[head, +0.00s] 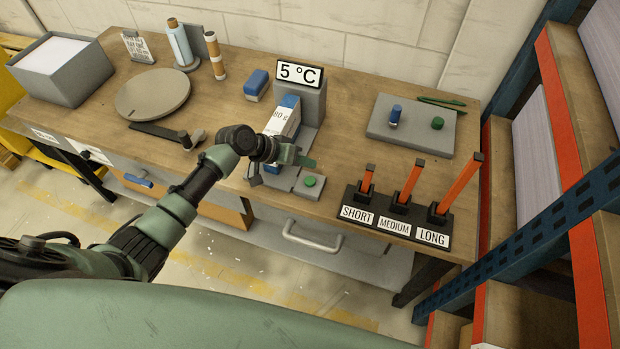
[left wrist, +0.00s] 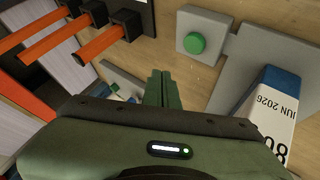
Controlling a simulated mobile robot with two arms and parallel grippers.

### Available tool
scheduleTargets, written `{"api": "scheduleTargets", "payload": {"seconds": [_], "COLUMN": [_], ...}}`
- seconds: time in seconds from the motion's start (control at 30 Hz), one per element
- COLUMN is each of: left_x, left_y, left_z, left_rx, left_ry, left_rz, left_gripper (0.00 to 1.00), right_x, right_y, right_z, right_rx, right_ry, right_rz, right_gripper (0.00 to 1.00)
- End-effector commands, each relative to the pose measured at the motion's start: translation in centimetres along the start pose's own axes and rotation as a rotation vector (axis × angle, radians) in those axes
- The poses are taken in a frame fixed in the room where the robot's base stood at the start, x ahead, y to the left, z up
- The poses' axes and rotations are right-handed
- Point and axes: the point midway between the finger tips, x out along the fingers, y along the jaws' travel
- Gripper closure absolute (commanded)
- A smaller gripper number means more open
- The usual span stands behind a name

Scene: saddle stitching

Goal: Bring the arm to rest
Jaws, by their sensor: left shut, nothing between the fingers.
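My left arm reaches in from the left in the head view. Its gripper (head: 306,162) is over the workbench, beside the grey stitching device and near its green button (head: 310,181). In the left wrist view the two green fingers (left wrist: 160,88) are together with nothing between them. The green button (left wrist: 195,43) shows just right of the fingertips there. A white and blue box (head: 284,118) marked with a date stands on the device, and it also shows in the left wrist view (left wrist: 272,122). My right gripper is not in view.
A black rack (head: 398,216) labelled SHORT, MEDIUM and LONG holds orange sticks at the bench's front right. A grey tray (head: 411,126) lies behind it. A round disc (head: 152,93), a box of paper (head: 60,68) and bottles stand left. Blue and orange shelving (head: 560,110) borders the right.

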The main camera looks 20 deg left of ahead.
Motion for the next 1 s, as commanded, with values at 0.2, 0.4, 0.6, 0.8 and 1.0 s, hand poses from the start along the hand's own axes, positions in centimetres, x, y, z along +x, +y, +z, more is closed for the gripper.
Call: {"api": "scheduleTargets", "payload": {"seconds": [0.2,0.4,0.6,0.8,1.0], "left_x": [0.0,0.0,0.1,-0.4,-5.3], "left_y": [0.0,0.0,0.5,4.4,6.7], "left_z": [0.0,0.0,1.0,10.2,18.3], "left_rx": [0.0,0.0,0.013,0.137,0.223], "left_ry": [0.0,0.0,-0.014,-0.134,-0.222], "left_rz": [0.0,0.0,-0.002,-0.053,-0.21], "left_gripper": [1.0,1.0,1.0,1.0,1.0], "right_x": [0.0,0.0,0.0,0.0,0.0], "right_y": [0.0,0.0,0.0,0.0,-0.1], "right_z": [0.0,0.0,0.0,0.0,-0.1], "right_rx": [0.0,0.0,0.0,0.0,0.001], "right_ry": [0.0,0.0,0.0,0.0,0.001], "right_rz": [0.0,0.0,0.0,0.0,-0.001], "right_gripper": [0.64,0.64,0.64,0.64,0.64]}}
